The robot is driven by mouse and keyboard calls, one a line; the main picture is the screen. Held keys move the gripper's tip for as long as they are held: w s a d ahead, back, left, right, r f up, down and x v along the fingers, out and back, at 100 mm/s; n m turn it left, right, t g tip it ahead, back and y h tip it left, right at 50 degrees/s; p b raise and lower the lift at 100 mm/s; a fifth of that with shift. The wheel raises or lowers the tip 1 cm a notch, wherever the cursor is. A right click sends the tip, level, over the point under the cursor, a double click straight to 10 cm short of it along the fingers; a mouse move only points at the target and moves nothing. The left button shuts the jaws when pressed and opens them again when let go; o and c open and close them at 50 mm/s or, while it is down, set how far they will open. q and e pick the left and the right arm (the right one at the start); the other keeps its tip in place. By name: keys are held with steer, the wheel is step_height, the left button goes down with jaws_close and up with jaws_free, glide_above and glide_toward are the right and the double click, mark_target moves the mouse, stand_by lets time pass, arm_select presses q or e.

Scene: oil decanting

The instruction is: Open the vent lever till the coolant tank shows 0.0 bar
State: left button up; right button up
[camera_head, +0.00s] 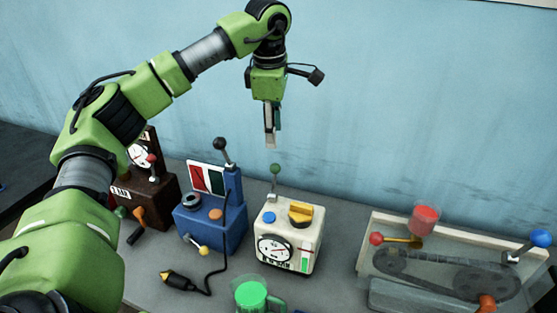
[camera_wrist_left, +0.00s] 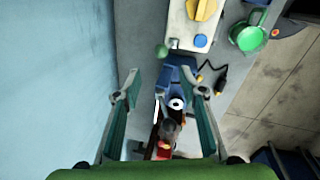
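A white tank (camera_head: 290,240) with a dial gauge (camera_head: 273,249) on its front stands mid-table; I take it as the coolant tank. The needle reading is too small to tell. A lever with a green ball (camera_head: 275,169) rises upright at its back left. On top are a yellow knob (camera_head: 300,212) and a blue cap (camera_head: 269,217). My left gripper (camera_head: 270,140) points down above the green ball, apart from it. In the left wrist view its fingers (camera_wrist_left: 164,92) are spread and empty, with the green ball (camera_wrist_left: 162,52) beyond them. My right gripper is not in view.
A blue machine (camera_head: 215,218) with a tall black-knobbed lever stands left of the tank, and a dark brown gauge box (camera_head: 150,190) further left. A green jug (camera_head: 252,296) stands in front. A belt-drive unit (camera_head: 440,265) is at right. The blue wall is close behind.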

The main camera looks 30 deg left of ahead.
arm_select(q)
steer(key=p, duration=0.2)
glide_above(275, 164)
steer(key=s, duration=0.2)
step_height(275, 164, down, 5)
steer(key=f, duration=0.2)
steer(key=w+f+p, duration=0.1)
steer(key=f, duration=0.3)
steer(key=shift+w+f, duration=0.1)
steer(key=shift+w, duration=0.2)
steer(key=shift+f, duration=0.25)
steer(key=shift+w, duration=0.1)
jaws_close()
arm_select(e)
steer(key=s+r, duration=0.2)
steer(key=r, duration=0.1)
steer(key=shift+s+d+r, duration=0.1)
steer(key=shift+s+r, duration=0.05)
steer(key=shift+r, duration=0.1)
